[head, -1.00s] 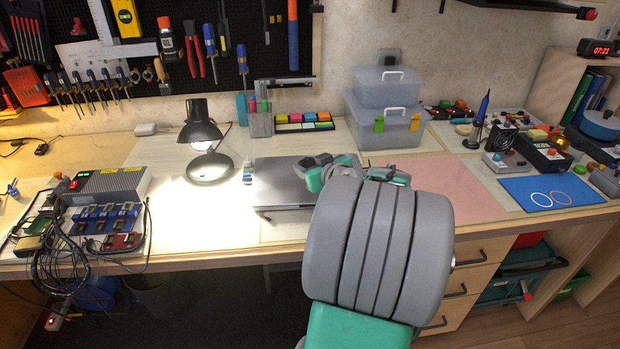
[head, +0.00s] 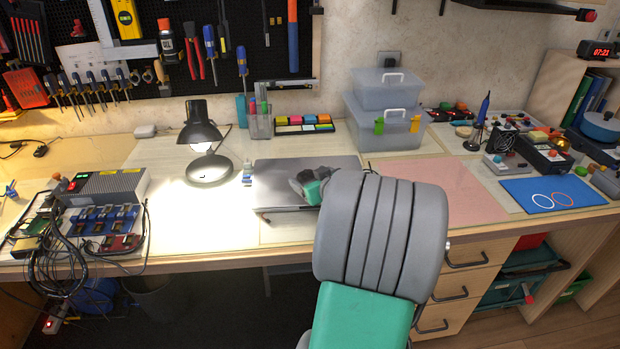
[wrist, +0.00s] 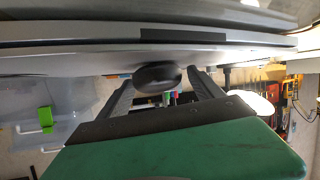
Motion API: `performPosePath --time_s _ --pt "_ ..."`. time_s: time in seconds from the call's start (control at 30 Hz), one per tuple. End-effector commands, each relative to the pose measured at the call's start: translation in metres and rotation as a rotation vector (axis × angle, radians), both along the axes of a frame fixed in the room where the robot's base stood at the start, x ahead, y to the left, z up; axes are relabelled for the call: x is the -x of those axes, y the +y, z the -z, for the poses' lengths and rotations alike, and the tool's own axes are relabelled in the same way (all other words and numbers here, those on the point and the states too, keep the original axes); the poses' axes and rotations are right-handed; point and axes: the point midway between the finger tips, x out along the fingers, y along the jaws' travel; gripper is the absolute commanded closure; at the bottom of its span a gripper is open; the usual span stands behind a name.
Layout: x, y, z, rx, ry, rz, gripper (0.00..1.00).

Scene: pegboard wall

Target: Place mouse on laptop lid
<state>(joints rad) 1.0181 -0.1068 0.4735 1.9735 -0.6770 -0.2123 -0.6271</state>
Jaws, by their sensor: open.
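The closed grey laptop (head: 277,173) lies flat on the bench, right of the lamp. In the wrist view, which is upside down, its lid and edge (wrist: 70,62) fill the top. A dark rounded mouse (wrist: 155,77) appears to rest on the lid. My gripper (wrist: 163,82) is open, with one finger on each side of the mouse. I cannot tell whether either finger touches it. In the head view my gripper (head: 308,188) is low over the laptop's right part; the mouse cannot be made out there.
The desk lamp (head: 203,145) and a small bottle (head: 247,174) stand left of the laptop. A pen holder (head: 260,122) and stacked clear boxes (head: 385,125) are behind it. The pink mat (head: 462,185) to the right is clear.

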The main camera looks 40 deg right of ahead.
Motion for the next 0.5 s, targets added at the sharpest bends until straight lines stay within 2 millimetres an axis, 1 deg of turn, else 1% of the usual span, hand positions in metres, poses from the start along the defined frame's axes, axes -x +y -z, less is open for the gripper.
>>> performPosePath --time_s 0.13,0.23,0.27,0.37,0.5 --pt "0.0 0.0 0.0 0.0 0.0 0.0 0.24" --pt "0.0 0.0 -0.006 0.0 0.0 0.0 0.24" --pt "0.004 0.0 -0.006 0.001 -0.001 0.002 0.24" --pt "0.021 0.004 -0.013 0.002 -0.002 0.004 0.24" --pt "0.054 0.014 -0.028 0.003 -0.001 0.008 0.24"
